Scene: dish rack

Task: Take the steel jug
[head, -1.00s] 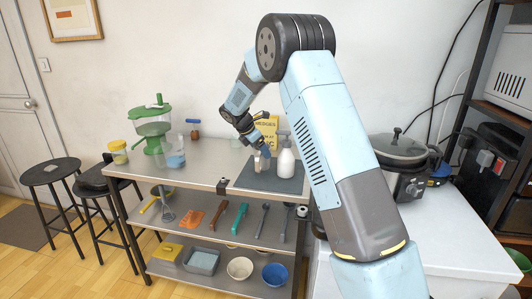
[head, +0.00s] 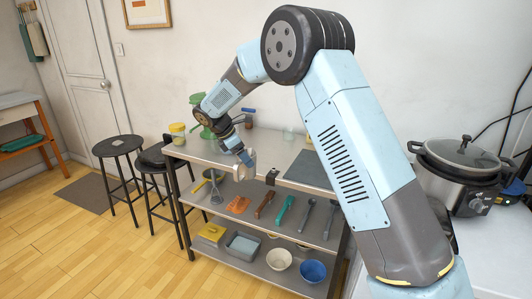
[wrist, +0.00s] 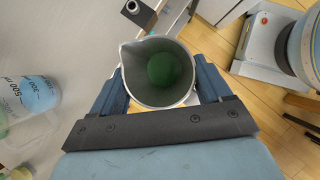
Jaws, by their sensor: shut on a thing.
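The steel jug (wrist: 138,58) is between my gripper's two fingers in the wrist view, its open mouth toward the camera and its spout to the left. A round green thing (wrist: 168,70) lies inside it. My gripper (wrist: 160,82) is shut on the jug, with a blue finger on each side. In the head view the jug (head: 245,168) hangs under my gripper (head: 242,156), by the front edge of the steel table (head: 275,150). It looks clear of the tabletop. My gripper partly hides it.
A dark mat (head: 308,168) lies on the table's right part. A yellow-lidded jar (head: 178,134) stands at the left end. Tools and bowls fill the lower shelves. Two black stools stand left; open floor lies in front.

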